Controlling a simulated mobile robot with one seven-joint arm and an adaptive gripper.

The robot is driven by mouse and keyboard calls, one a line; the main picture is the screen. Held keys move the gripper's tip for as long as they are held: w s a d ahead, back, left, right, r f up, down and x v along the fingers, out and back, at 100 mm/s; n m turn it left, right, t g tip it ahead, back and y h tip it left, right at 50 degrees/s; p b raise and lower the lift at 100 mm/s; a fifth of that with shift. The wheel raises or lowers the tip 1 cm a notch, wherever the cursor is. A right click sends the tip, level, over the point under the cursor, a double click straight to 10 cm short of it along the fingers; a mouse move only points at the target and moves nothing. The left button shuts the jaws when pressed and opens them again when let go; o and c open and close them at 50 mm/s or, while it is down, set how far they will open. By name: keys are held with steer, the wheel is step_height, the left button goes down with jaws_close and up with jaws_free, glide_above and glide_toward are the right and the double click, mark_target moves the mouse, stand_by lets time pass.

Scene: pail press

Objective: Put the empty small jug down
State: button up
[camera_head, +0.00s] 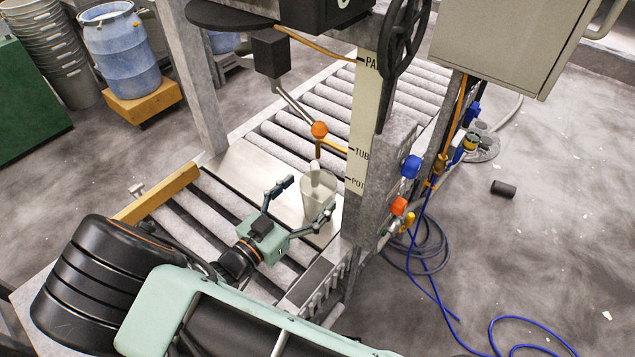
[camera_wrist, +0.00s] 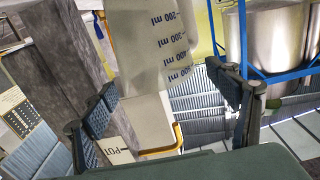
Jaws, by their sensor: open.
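The small jug (camera_head: 318,192) is clear, upright and looks empty. It appears to stand on the pale flat plate (camera_head: 252,172) set into the roller conveyor, under the press. My gripper (camera_head: 308,197) is open, one finger on each side of the jug, near its lower part in the head view. In the wrist view the jug (camera_wrist: 150,48) shows blue ml marks, at the top between and beyond my spread fingers (camera_wrist: 166,96). A gap shows on both sides of it. Its base contact is not clearly visible.
The press post with its marked scale (camera_head: 360,130) stands close right of the jug. An orange knob (camera_head: 319,130) on a rod hangs just above it. A yellow bar (camera_head: 157,193) edges the rollers. A steel vessel (camera_wrist: 268,38) shows in the wrist view. Blue hose (camera_head: 430,270) lies on the floor.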

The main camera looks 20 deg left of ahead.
steer(key=p+v, duration=0.1)
steer(key=v, duration=0.7)
steer(key=shift+w+r, duration=0.1)
